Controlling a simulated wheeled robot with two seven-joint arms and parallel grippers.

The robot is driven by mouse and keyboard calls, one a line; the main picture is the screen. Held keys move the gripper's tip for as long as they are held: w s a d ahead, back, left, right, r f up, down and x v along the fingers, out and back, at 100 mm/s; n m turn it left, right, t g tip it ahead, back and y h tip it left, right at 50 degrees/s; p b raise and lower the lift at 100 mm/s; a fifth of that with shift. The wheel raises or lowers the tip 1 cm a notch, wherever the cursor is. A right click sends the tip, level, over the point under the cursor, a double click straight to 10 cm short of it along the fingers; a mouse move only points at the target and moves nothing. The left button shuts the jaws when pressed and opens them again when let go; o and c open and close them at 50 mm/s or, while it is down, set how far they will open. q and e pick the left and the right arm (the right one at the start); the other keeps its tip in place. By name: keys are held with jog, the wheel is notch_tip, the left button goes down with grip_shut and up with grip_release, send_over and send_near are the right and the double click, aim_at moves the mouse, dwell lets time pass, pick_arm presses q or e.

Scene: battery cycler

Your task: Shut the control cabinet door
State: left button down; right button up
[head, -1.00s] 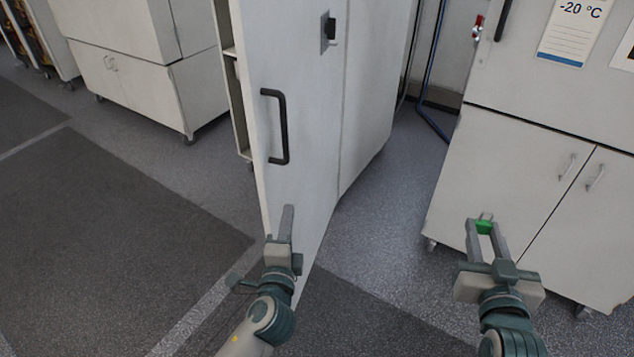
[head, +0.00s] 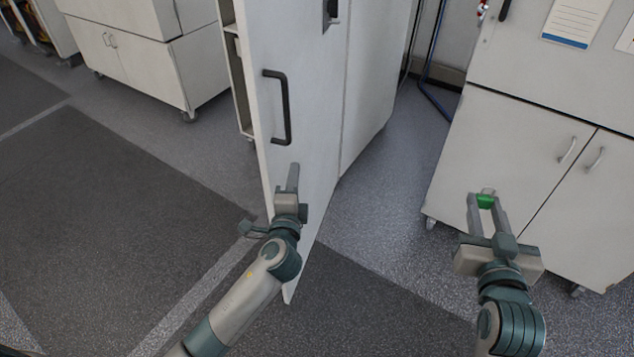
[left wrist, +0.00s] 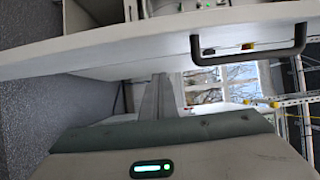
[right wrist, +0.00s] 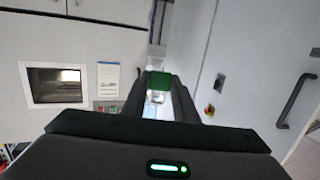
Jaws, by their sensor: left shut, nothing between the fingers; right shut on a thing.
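The white control cabinet door (head: 310,100) stands open, with its black bar handle (head: 277,107) on the face towards me. Shelves of the cabinet (head: 238,80) show past the door's left edge. My left gripper (head: 293,168) is shut and empty, in front of the door's lower part below the handle; I cannot tell if it touches. In the left wrist view the door (left wrist: 110,50) and its handle (left wrist: 250,55) lie above the fingers. My right gripper (head: 482,197) is shut on a small green block (head: 485,202), right of the door; the block also shows in the right wrist view (right wrist: 158,82).
A white cabinet (head: 500,150) with a label and two lower doors stands at the right. Another white wheeled cabinet (head: 140,60) stands back left. Blue and black cables (head: 425,70) hang between the right cabinet and the control cabinet. The floor at the left is clear.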

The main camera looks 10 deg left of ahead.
aim_at(280, 164)
pick_arm(q)
jog(key=w+a, duration=0.1)
jog(key=w+a+p, duration=0.1)
jog(key=a, duration=0.1)
jog(key=a+p, duration=0.1)
jog(key=shift+w+a, duration=0.2)
jog(key=shift+w, duration=0.2)
